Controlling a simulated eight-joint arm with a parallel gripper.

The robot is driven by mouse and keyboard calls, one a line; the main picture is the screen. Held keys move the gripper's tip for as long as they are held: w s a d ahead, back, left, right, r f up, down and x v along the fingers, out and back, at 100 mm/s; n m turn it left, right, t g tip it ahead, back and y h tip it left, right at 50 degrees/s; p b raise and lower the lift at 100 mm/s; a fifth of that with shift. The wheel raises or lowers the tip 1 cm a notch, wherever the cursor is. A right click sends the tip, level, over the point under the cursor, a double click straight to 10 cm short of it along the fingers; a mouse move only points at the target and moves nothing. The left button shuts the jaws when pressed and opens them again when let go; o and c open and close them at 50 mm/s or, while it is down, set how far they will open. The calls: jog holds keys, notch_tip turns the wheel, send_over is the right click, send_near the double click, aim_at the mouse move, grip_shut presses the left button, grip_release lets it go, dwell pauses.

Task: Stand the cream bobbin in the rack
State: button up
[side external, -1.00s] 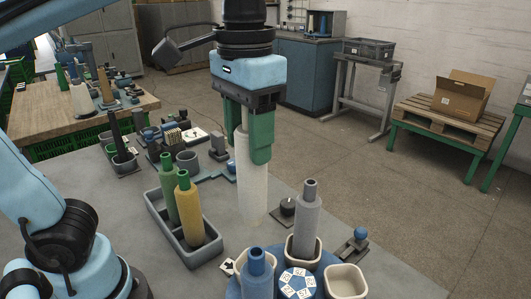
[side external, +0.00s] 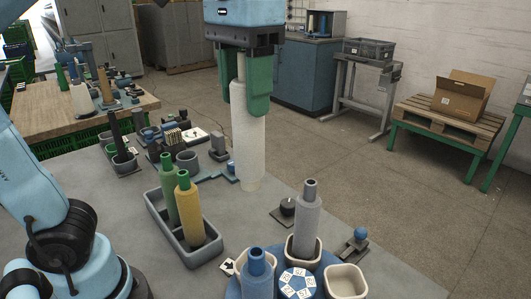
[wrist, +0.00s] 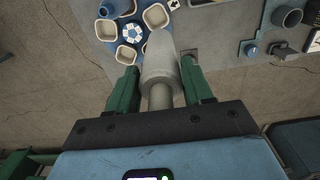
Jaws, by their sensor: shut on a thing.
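The cream bobbin (side external: 248,140) hangs upright from my gripper (side external: 247,100), whose green fingers are shut on its narrow top neck. In the wrist view the bobbin (wrist: 160,62) points away between the two fingers of my gripper (wrist: 160,95). Its lower end is at the far side of the table in the side view; I cannot tell how high it is above the surface. The grey rack tray (side external: 207,255) is to the left and nearer the camera. A green bobbin (side external: 167,185) and a yellow bobbin (side external: 188,212) stand in it.
A blue turntable (side external: 232,291) with cream cups is at the front; it holds a grey bobbin (side external: 307,220) and a blue bobbin (side external: 257,272). One cream cup (side external: 345,280) is empty. A black knob (side external: 288,206) and a blue-topped piece (side external: 361,234) stand at right. Small fixtures are behind the rack.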

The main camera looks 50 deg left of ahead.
jog(key=s+a+n, duration=0.3)
jog(key=a+n, duration=0.4)
jog(key=a, duration=0.8)
jog(key=s+a+n, duration=0.2)
jog(key=a+n, duration=0.4)
jog(key=a, duration=0.9)
notch_tip(320, 180, down, 17)
jog(key=shift+d, duration=0.15)
jog(key=shift+f, duration=0.1)
